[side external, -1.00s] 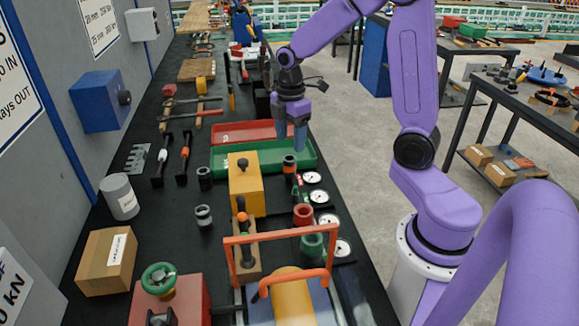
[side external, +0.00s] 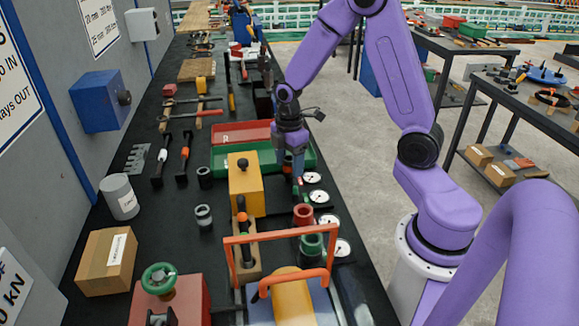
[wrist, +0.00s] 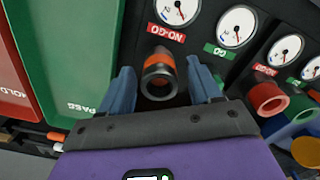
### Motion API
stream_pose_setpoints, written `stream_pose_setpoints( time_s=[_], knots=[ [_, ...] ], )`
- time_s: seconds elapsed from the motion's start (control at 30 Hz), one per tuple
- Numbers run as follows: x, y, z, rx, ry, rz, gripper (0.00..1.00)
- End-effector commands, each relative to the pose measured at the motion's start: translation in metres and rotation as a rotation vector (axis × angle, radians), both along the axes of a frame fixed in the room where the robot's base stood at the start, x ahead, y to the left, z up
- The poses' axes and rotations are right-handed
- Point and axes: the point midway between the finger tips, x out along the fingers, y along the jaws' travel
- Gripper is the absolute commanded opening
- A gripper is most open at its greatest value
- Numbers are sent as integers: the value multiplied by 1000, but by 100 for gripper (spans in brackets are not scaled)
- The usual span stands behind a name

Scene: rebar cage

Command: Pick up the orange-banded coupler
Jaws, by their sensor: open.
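The orange-banded coupler (wrist: 159,76) is a dark, hollow cylinder with an orange band, seen end-on in the wrist view. It stands beside the red NO-GO label. My gripper (wrist: 161,70) is open, with one blue finger on each side of the coupler. A dark gap shows between each finger and the coupler; I cannot tell whether the tips are down to its height. In the side view my gripper (side external: 297,166) points down at the near right corner of the green tray (side external: 222,162), and its fingers hide the coupler.
Dial gauges (wrist: 236,27) stand close by in a row. A red ring (wrist: 266,98) and a green ring are to the right. A yellow block (side external: 246,190) stands left of the gripper. A red tray (side external: 240,133) is behind.

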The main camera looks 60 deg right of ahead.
Motion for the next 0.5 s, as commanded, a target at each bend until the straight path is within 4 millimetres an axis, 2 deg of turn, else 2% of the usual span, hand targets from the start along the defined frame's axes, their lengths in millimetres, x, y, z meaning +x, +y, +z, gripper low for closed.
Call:
stream_pose_setpoints(
  time_s=[0.07,0.1,0.27,0.3,0.5],
  knots=[
    [0,0,0,0,0,0,63],
    [0,0,0,0,0,0,56],
    [0,0,0,0,0,0,4],
    [0,0,0,0,0,0,0],
    [0,0,1,0,-1,0,0]
  ],
)
